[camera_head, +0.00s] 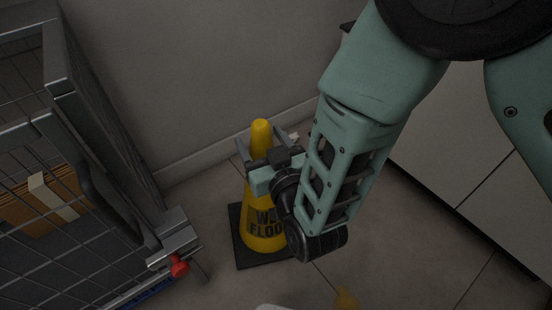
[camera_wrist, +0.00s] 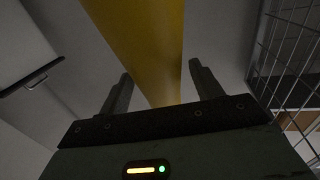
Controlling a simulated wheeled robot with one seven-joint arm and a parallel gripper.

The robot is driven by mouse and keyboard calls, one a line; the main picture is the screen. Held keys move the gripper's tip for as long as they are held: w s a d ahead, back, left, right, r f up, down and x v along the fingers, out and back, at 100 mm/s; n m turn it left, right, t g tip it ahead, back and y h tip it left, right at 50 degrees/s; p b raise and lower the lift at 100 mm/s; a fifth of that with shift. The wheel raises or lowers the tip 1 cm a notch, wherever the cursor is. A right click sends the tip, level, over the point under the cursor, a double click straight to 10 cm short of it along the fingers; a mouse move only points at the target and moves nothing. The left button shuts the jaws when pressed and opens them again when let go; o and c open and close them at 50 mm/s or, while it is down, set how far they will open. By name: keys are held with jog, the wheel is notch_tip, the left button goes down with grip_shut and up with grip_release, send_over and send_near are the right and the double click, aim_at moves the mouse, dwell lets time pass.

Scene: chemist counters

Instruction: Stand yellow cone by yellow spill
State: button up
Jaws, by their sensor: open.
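The yellow cone (camera_head: 262,215) with dark "WET FLOOR" lettering stands upright on its black square base on the tiled floor near the wall. My gripper (camera_head: 257,142) is at the cone's upper part, with its open fingers on either side of the yellow body. In the wrist view the cone (camera_wrist: 150,45) runs between the two fingers of my gripper (camera_wrist: 160,90), with a gap visible beside at least the right finger.
A grey wire cage trolley (camera_head: 60,100) with a cardboard box (camera_head: 35,200) inside stands at the left. A red knob (camera_head: 180,267) is at its lower corner. White cabinets (camera_head: 470,150) line the right. Floor between trolley and cabinets is mostly clear.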

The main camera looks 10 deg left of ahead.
jog(key=p+v, duration=0.3)
jog(key=v, duration=0.7)
jog(key=shift+d, duration=0.1)
notch_tip(320, 180, up, 4)
jog(key=w+d+g+h, duration=0.3)
jog(key=g+h, duration=0.1)
jog(key=g, duration=0.4)
jog(key=s+d+r+g+h, duration=0.3)
jog(key=s+d, duration=0.2)
jog(key=d, duration=0.3)
jog(key=s+d+r+g+h, duration=0.3)
jog(key=s+d, duration=0.3)
jog(key=d, duration=0.3)
jog(key=shift+d+r, duration=0.35)
jog(key=shift+r, duration=0.4)
